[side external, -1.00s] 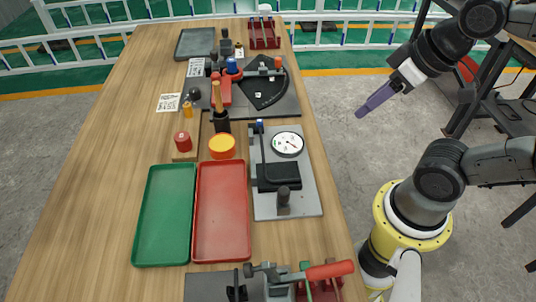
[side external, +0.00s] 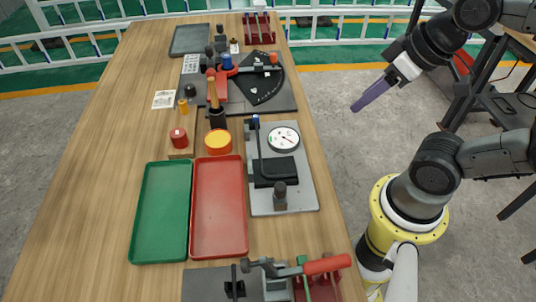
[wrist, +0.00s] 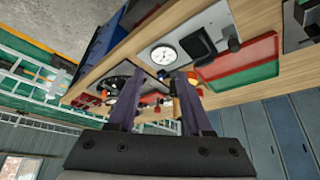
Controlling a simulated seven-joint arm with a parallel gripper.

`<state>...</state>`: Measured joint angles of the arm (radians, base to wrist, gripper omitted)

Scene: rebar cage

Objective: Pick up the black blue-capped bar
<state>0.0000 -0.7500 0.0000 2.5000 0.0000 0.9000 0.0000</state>
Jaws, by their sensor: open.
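A thin dark bar with a blue cap (side external: 256,129) is at the left edge of the grey dial-gauge plate (side external: 299,202) in the side view. Its lower end is hard to make out beside the black block. I cannot pick the bar out in the wrist view. My gripper (side external: 356,107) is off the table's right edge, up in the air and well apart from the bar. Its two purple fingers are spread with nothing between them in the wrist view (wrist: 160,76).
A dial gauge (side external: 283,138) and black block (side external: 275,172) stand on the plate. Red (side external: 219,252) and green (side external: 160,257) trays lie left. Beyond is a bending station (side external: 262,85) with a red handle. A red-handled clamp (side external: 326,264) is at the near edge.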

